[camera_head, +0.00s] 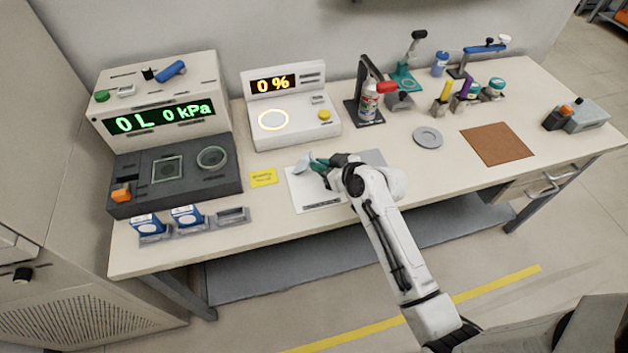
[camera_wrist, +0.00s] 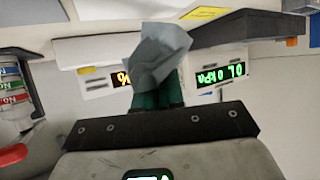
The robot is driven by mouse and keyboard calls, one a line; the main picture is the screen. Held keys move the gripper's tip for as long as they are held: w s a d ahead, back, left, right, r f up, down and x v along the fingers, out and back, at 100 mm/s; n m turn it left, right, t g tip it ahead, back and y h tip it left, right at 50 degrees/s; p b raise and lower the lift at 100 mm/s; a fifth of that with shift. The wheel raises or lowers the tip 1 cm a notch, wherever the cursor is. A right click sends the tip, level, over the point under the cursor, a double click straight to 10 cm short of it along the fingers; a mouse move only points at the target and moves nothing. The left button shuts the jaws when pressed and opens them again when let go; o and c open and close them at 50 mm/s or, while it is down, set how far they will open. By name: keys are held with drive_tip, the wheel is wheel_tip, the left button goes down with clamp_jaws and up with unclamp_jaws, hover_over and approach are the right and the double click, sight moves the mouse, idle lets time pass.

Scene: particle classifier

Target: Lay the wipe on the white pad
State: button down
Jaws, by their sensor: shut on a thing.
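The wipe (camera_head: 304,161) is a crumpled pale grey-blue cloth held at the tip of my gripper (camera_head: 320,164). In the wrist view the wipe (camera_wrist: 160,55) covers the ends of the green fingers of my gripper (camera_wrist: 158,92), which are shut on it. The white pad (camera_head: 312,192) lies flat on the bench in front of the 0 % device. In the head view the wipe is over the pad's upper left part; I cannot tell whether it touches the pad. My wrist and hand hide the pad's upper right part.
A yellow note (camera_head: 263,177) lies left of the pad. The 0 % device (camera_head: 290,125) stands behind it, and the 0 L 0 kPa machine (camera_head: 160,115) at the left. A spray can (camera_head: 368,102) stands at the back. A grey disc (camera_head: 428,137) and brown mat (camera_head: 499,144) lie right.

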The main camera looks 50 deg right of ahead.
drive_tip(key=shift+f, duration=0.95)
drive_tip(key=c, duration=0.5)
unclamp_jaws()
drive_tip(key=b+v, duration=0.1)
drive_tip(key=v, duration=1)
drive_tip(key=shift+b, duration=0.35)
drive_tip(key=shift+a+f, duration=0.1)
